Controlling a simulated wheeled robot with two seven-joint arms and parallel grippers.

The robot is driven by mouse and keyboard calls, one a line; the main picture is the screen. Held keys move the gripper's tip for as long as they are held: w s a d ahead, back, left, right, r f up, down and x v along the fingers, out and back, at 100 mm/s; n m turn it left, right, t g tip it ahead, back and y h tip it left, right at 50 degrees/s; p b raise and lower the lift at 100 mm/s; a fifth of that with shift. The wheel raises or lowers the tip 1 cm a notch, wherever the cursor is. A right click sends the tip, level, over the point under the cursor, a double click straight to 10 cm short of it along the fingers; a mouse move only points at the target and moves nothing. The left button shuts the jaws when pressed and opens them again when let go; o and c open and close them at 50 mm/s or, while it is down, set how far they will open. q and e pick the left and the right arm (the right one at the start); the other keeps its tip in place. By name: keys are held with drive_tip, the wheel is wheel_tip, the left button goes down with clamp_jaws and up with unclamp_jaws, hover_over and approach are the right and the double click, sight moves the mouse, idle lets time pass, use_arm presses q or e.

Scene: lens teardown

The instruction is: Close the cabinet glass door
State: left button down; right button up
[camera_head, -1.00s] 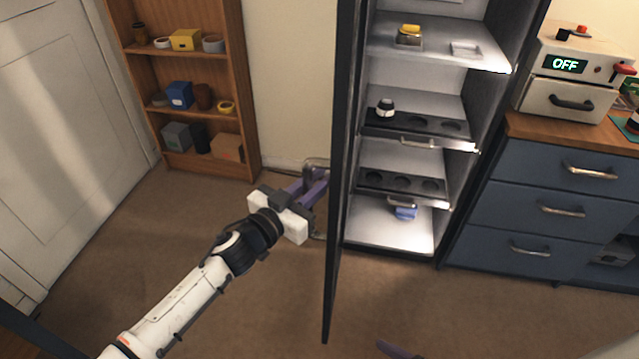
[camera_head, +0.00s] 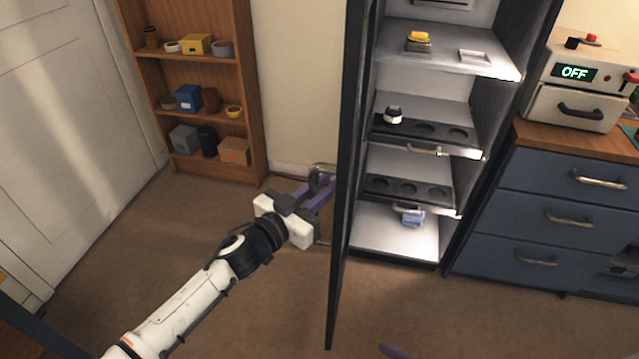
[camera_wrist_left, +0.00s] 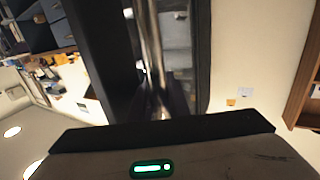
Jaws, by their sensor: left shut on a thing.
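The cabinet glass door (camera_head: 349,190) stands open and shows nearly edge-on at the left of the lit cabinet (camera_head: 393,243). Its metal bar handle (camera_head: 321,169) is on the door's left face, and the bar also runs upright in the left wrist view (camera_wrist_left: 152,45). My left gripper (camera_head: 322,190) is shut on the handle; its purple fingers are partly hidden by the handle and door. A purple tip of my right gripper (camera_head: 394,352) shows at the bottom edge; the rest is out of frame.
Cabinet shelves hold a yellow-topped block (camera_head: 418,40), a white tray (camera_head: 475,57) and a blue item (camera_head: 411,218). Blue drawers (camera_head: 568,213) stand right of the cabinet. A wooden bookcase (camera_head: 257,100) is at the back left. Carpet (camera_head: 250,310) in front is clear.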

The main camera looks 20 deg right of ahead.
use_arm(q)
drive_tip(key=c, duration=1.9)
unclamp_jaws()
drive_tip(key=shift+m+g+h, duration=0.8)
drive_tip(key=s+d, duration=0.1)
drive_tip(key=s+d+r, duration=0.1)
drive_tip(key=d, duration=0.1)
drive_tip(key=s+d, duration=0.1)
drive_tip(key=shift+s+d+r, duration=0.15)
drive_tip(key=shift+s+r, duration=0.1)
drive_tip(key=shift+s, duration=0.15)
drive_tip(key=shift+c, duration=0.2)
drive_tip(key=w+a+f+n+t+y, duration=0.1)
drive_tip(key=w+a+f, duration=0.1)
drive_tip(key=w+a, duration=0.15)
drive_tip(key=s+a+p, duration=0.5)
drive_tip(key=s+a, duration=0.2)
drive_tip(key=shift+s+a+f+n+y, duration=0.2)
drive_tip(key=shift+s+f+n+y, duration=0.15)
drive_tip(key=shift+s+n+y, duration=0.05)
drive_tip(key=v, duration=1)
drive_tip(key=shift+s+b, duration=0.2)
drive_tip(key=shift+b, duration=0.2)
